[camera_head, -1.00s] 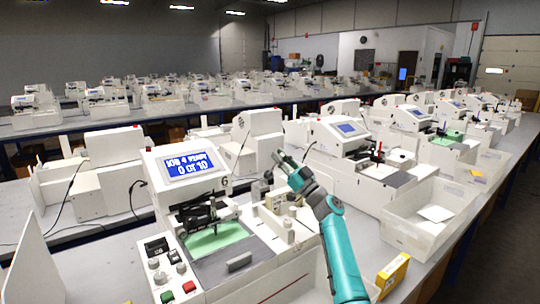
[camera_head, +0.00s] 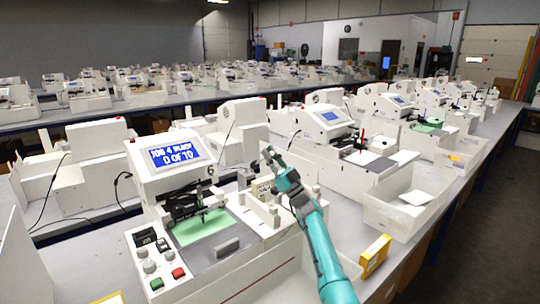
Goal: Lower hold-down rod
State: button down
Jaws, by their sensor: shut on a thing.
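The near white plotter (camera_head: 170,150) has a blue screen reading "JOB 4 READY" and "0 OF 10". A green sheet (camera_head: 203,228) lies on its bed under the dark pen carriage (camera_head: 183,203). My teal arm reaches in from the lower right, over the plotter's right side. My gripper (camera_head: 247,183) is small and partly hidden at the rear right of the bed, beside pale posts and blocks. It is shut on what appears to be the hold-down rod. The rod itself is hard to make out there.
Red and green buttons (camera_head: 168,278) sit on the plotter's front panel. A yellow box (camera_head: 375,256) and an open white bin (camera_head: 405,200) stand to the right of my arm. More plotters (camera_head: 330,135) fill the bench behind.

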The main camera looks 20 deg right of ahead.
jog(key=c, duration=1.1)
grip_release()
jog(key=shift+c, duration=0.2)
notch_tip(320, 180, up, 10)
jog(key=v, duration=1.2)
jog(key=shift+w+f, duration=0.25)
jog(key=shift+f, duration=0.3)
